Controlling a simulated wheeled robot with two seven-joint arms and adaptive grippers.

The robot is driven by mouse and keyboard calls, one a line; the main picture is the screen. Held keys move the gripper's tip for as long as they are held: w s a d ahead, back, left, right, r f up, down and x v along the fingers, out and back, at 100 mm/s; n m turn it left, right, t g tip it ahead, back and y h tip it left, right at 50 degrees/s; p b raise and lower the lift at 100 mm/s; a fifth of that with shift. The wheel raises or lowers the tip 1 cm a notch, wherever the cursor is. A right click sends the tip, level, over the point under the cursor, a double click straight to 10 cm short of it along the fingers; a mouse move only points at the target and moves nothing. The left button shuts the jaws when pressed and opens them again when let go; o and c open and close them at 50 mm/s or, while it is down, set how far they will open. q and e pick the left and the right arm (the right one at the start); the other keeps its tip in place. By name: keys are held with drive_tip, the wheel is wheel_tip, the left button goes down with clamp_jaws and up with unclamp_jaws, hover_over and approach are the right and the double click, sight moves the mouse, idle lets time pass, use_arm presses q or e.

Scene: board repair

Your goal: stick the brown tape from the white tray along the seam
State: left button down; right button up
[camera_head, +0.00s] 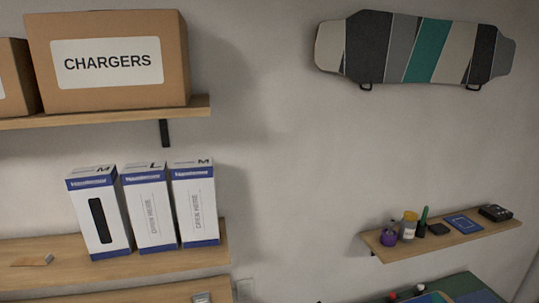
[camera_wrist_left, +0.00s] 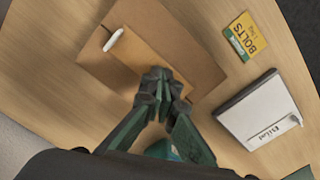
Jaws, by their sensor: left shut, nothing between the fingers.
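In the left wrist view my left gripper (camera_wrist_left: 165,78) is shut and empty, its fingertips over a flat-looking brown cardboard piece (camera_wrist_left: 180,38) on a wooden table. A lighter brown strip or panel (camera_wrist_left: 138,52) runs diagonally across the cardboard toward the fingers. Whether this is the seam or the tape, I cannot tell. A small white object (camera_wrist_left: 113,40) lies at its upper left end. I cannot make out a white tray with brown tape in either view. The gripper hides part of the cardboard. Neither gripper shows in the head view, and my right gripper is in no view.
On the table (camera_wrist_left: 45,75) are a yellow BOLTS packet (camera_wrist_left: 238,38) and a white box or pad (camera_wrist_left: 245,115) at right. The head view shows wall shelves with a CHARGERS carton (camera_head: 120,95), white-blue boxes (camera_head: 150,215), small items on a right shelf (camera_head: 480,235), and a skateboard deck (camera_head: 430,50).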

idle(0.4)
use_arm(q)
drive_tip(key=shift+r+p, duration=0.45)
drive_tip(key=shift+r, duration=0.4)
drive_tip(key=shift+r+p, duration=1.1)
drive_tip(key=shift+r, duration=1.55)
drive_tip(key=shift+s, duration=0.1)
